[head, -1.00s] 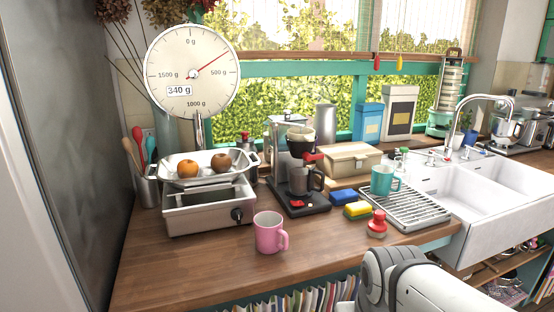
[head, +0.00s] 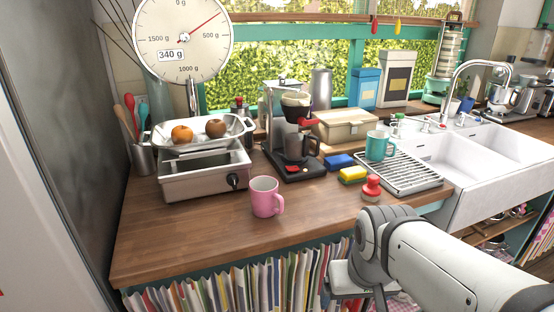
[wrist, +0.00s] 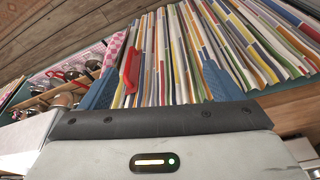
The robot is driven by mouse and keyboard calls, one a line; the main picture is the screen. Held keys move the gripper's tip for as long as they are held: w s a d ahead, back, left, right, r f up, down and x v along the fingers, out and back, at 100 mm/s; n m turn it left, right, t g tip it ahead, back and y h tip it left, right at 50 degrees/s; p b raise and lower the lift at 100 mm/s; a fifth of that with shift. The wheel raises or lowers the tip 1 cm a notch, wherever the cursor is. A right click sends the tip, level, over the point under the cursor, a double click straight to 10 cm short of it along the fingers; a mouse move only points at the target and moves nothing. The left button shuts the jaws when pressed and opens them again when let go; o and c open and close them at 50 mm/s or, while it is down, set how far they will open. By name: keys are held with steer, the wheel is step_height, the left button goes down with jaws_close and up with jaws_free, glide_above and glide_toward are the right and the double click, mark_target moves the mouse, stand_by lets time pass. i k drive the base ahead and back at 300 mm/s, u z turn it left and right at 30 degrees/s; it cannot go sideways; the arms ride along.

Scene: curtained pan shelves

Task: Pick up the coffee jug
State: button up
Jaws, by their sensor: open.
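The coffee jug (head: 296,147) is dark grey with a handle on its right side. It stands upright on the black base of the coffee maker (head: 283,172), below the dripper (head: 296,105), on the wooden counter. My gripper (wrist: 168,65) is open and empty, with its blue fingers spread in the wrist view. In the head view my arm reaches in from the lower right, well apart from the jug. The jug is not in the wrist view.
A pink mug (head: 265,198) stands on the counter front, left of the jug. A scale with fruit (head: 205,165) is at left.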

mark_target(295, 137)
steer(key=z, duration=0.55)
steer(key=k, duration=0.9)
steer(key=u, duration=0.35)
steer(key=i, duration=1.5)
steer(key=u, duration=0.05)
